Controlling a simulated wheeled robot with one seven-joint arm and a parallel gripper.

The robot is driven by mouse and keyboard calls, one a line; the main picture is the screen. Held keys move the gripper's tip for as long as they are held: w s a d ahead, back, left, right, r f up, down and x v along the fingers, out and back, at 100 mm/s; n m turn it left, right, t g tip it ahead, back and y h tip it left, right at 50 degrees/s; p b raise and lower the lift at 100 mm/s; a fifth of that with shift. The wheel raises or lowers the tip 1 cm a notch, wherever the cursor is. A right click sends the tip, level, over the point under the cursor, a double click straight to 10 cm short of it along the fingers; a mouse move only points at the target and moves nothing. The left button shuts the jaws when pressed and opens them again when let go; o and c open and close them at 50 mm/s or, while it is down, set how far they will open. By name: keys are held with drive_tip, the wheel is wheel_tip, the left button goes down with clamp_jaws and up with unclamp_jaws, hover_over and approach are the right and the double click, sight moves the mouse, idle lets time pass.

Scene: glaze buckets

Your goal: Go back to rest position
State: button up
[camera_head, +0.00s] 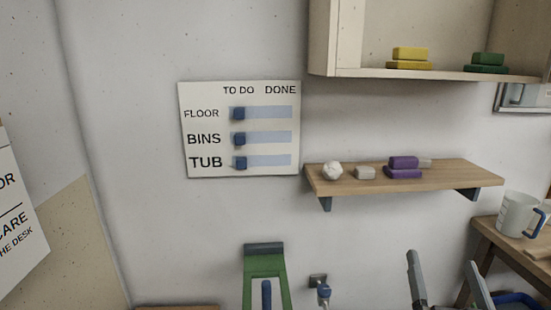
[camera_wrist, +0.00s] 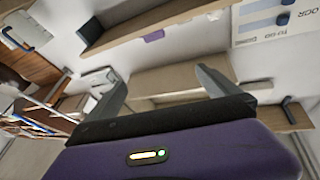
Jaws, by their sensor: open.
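My gripper (camera_head: 441,260) shows at the bottom right of the head view as two grey fingers standing apart, in front of the wall and below the wooden shelf. In the wrist view my gripper (camera_wrist: 160,78) has its two dark fingers spread wide, with nothing between them. Its purple housing fills the bottom of that view. The wrist view is turned over, with the shelf and the board along its top.
A wooden shelf (camera_head: 440,177) holds a white lump, a grey block and purple blocks. A board (camera_head: 240,169) has three blue sliders under TO DO. A cabinet (camera_head: 375,72) hangs above. A white jug (camera_head: 517,214) stands right. A green object (camera_head: 264,277) is below the board.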

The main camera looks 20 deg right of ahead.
drive_tip(key=s+a+f+n+g+y, duration=0.2)
drive_tip(key=s+a+f+n+y, duration=0.2)
drive_tip(key=s+a+f, duration=0.3)
drive_tip(key=s+a+f+n+g+y, duration=0.2)
drive_tip(key=s+a+f+n+y, duration=0.2)
drive_tip(key=s+a, duration=1.2)
drive_tip(key=s+f+y, duration=0.2)
drive_tip(key=s+f, duration=0.1)
drive_tip(key=s, duration=0.1)
drive_tip(key=shift+a+f+y, duration=0.25)
drive_tip(key=shift+f+y, duration=0.05)
drive_tip(key=shift+f, duration=0.1)
